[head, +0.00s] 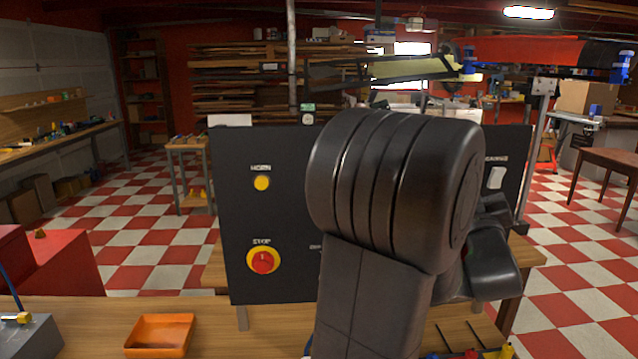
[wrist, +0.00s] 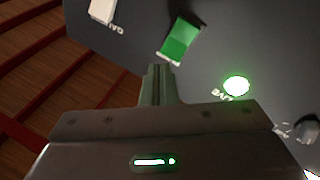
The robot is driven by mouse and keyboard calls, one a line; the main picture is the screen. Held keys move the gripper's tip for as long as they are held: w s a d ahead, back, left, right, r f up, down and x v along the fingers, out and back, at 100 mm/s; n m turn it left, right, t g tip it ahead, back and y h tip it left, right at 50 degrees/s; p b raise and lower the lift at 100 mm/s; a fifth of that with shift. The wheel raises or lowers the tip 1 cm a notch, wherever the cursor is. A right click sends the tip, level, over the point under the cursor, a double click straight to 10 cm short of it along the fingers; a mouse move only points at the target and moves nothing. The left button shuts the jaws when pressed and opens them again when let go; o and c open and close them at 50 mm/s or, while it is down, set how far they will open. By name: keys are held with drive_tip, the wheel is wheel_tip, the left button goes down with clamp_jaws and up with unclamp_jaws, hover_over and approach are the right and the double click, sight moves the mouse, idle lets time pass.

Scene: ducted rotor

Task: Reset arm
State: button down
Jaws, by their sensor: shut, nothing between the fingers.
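In the wrist view my gripper (wrist: 157,84) is shut and empty, its narrow fingers pointing at a dark control panel (wrist: 215,55). Just past the fingertips is a lit green rocker switch (wrist: 180,40); the gap between them is hard to judge. A round lit green button (wrist: 236,86) lies to the right, and a white switch (wrist: 103,10) sits at upper left. In the head view my arm covers the middle of the black panel (head: 290,205) and hides my gripper. A yellow button (head: 262,183), a red stop button (head: 263,260) and a white rocker switch (head: 496,178) show around it.
The panel stands upright on a wooden bench. An orange tray (head: 160,336) and a grey box (head: 28,337) are at the front left. A red block (head: 50,262) stands behind them. Open checkered floor (head: 150,240) lies left and right of the panel.

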drive_tip(key=p, duration=0.5)
drive_tip(key=shift+s+r, duration=0.1)
drive_tip(key=shift+r, duration=0.2)
